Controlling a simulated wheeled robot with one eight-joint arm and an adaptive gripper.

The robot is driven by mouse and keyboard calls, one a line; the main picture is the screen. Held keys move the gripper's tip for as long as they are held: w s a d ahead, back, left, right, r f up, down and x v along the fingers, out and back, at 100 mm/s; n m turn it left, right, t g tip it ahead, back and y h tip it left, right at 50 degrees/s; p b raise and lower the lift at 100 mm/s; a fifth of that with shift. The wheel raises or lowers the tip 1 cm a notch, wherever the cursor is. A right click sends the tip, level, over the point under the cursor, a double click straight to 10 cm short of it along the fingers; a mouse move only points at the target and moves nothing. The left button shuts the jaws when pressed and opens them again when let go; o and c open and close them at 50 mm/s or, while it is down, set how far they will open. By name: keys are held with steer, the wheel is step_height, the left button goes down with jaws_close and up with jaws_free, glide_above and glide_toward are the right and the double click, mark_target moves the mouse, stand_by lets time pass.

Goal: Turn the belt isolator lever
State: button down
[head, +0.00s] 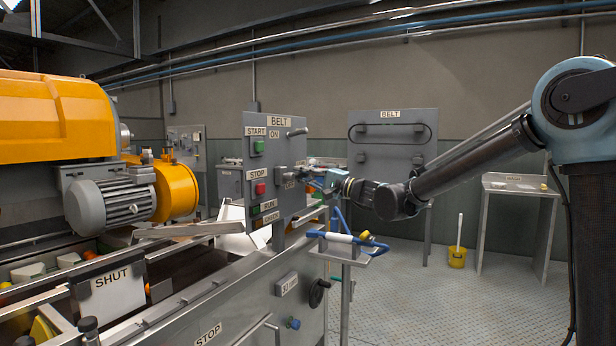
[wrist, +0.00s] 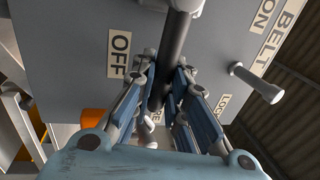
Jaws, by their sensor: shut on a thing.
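The belt panel (head: 260,150) is a grey upright box with BELT, START, ON, STOP, RUN and CHECK labels. In the wrist view, a dark lever (wrist: 177,45) with a pale end at the top crosses the panel's face, near an OFF label (wrist: 119,53). My gripper (wrist: 163,88) is shut on this lever, with its blue fingers on either side. In the head view, my gripper (head: 314,178) reaches the panel's right side from the right; the held lever is too small and covered to make out there.
A grey peg handle (head: 297,131) sticks out near ON, also beside my gripper in the wrist view (wrist: 255,82). A small stand with a blue-handled tool (head: 345,238) is below my arm. A yellow bucket (head: 457,257) stands on open floor at right.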

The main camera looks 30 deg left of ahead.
steer(key=shift+w+d+f, duration=0.1)
steer(key=shift+d+f, duration=0.05)
steer(key=shift+d, duration=0.05)
steer(key=c, duration=1.6)
jaws_free()
steer(key=shift+o, duration=0.2)
steer(key=d+f, duration=0.2)
steer(key=d, duration=0.9)
steer(key=shift+d+f, duration=0.15)
steer(key=shift+d, duration=0.25)
